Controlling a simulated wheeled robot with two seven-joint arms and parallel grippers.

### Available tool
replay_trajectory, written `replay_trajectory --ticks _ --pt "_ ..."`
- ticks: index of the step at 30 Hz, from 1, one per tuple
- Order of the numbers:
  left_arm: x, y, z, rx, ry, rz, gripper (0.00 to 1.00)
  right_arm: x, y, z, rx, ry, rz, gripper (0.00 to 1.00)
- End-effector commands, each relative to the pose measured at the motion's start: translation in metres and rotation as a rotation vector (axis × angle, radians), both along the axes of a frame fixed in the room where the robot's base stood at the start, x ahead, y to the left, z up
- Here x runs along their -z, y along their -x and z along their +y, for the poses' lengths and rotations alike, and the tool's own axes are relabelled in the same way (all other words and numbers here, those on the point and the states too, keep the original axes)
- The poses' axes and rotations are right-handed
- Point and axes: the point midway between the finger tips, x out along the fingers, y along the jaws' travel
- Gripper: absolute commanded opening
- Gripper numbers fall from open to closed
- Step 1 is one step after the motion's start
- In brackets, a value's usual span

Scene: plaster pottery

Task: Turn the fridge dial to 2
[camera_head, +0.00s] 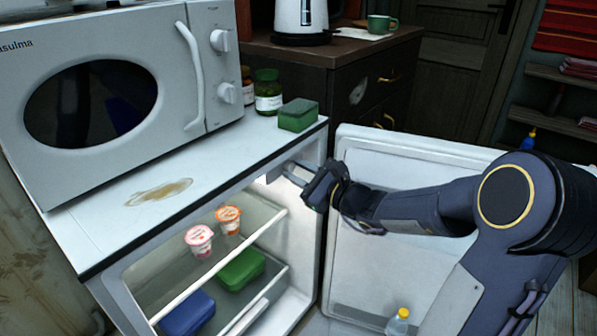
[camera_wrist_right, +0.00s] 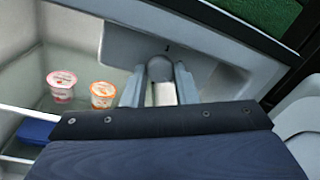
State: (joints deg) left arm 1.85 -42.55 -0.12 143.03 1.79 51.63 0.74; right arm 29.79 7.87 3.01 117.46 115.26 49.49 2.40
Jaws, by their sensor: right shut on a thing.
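The small fridge stands open, its white top (camera_head: 95,235) under the microwave and its open door (camera_head: 375,160) to the right. The fridge dial (camera_wrist_right: 160,69) is a round grey knob on a pale housing (camera_wrist_right: 135,48) at the upper right inside the fridge. A small dark mark shows above it in the wrist view. My right gripper (camera_wrist_right: 160,80) is shut on the dial, one finger on each side. In the head view my right gripper (camera_head: 295,180) reaches into the fridge's upper right corner and hides the dial. My left gripper is out of view.
Yogurt cups (camera_head: 199,241) and (camera_head: 228,219) stand on the upper shelf, with green (camera_head: 241,268) and blue (camera_head: 187,313) boxes below. A green sponge (camera_head: 297,115) and jar (camera_head: 268,92) sit on top, beside the microwave (camera_head: 95,105). My right arm passes over the open door.

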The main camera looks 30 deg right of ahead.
Motion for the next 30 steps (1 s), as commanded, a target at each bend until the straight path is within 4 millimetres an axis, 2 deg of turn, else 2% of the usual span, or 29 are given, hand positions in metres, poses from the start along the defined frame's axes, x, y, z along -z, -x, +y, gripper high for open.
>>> replay_trajectory --ticks 5,11,24,30 --pt "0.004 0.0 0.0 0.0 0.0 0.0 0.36 0.002 0.0 0.0 0.0 0.011 -0.005 0.03" --pt "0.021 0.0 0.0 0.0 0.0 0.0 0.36 0.005 0.0 -0.001 0.002 0.073 -0.031 0.03" --pt "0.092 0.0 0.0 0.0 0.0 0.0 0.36 0.009 0.0 -0.001 0.002 0.41 -0.172 0.03" --pt "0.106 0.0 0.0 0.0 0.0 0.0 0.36 0.005 0.0 -0.001 0.001 0.583 -0.241 0.03"
